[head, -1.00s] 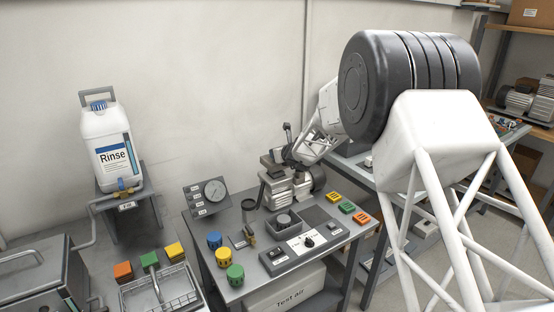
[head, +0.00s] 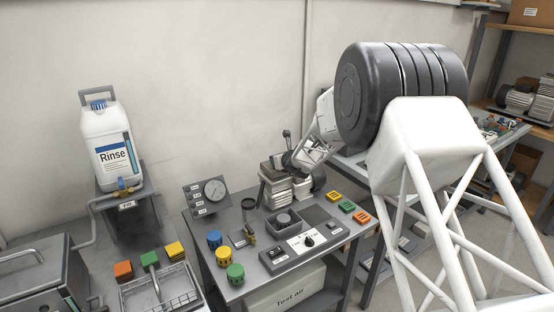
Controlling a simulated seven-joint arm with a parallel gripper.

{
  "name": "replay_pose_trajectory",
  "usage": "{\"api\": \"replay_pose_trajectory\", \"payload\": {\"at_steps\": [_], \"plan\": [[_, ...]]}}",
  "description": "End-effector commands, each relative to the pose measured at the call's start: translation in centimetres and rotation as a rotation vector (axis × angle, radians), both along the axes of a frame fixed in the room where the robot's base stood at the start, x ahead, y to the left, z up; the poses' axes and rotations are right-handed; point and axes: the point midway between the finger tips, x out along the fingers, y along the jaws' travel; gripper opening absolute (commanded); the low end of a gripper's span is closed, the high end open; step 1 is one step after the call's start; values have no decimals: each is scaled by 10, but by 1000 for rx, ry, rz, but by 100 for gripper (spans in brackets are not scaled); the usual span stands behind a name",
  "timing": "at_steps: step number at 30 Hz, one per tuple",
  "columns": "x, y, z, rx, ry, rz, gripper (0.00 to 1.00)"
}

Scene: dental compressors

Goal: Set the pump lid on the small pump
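The small pump (head: 273,193) stands at the back of the grey bench, with pale ribbed cylinders and a dark round motor end at its right. A dark grey block that looks like the pump lid (head: 276,164) is at the top of the pump's left part. I cannot tell whether it rests flat or is held just above. My gripper (head: 288,158) is at the top of the pump, right by this block, reaching in from the upper right. Its fingers are too small and partly hidden, so their opening and grip do not show.
A grey tray with a round dark part (head: 283,221) and a control box (head: 290,252) lie in front of the pump. A gauge panel (head: 207,196) stands left. Coloured caps (head: 214,240) and coloured blocks (head: 347,206) sit near the bench edges. A Rinse canister (head: 112,145) stands further left.

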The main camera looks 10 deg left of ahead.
Motion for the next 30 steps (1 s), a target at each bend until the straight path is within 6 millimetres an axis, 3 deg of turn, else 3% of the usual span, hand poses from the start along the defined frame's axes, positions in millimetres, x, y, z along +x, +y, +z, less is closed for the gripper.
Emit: {"api": "replay_pose_trajectory", "payload": {"at_steps": [8,9,13,24,30], "plan": [[0,0,-2,0,-1,0,0],[0,0,-3,-1,-1,0,34],[0,0,-3,0,0,0,53],[0,0,-1,0,0,0,53],[0,0,10,0,0,1,53]]}}
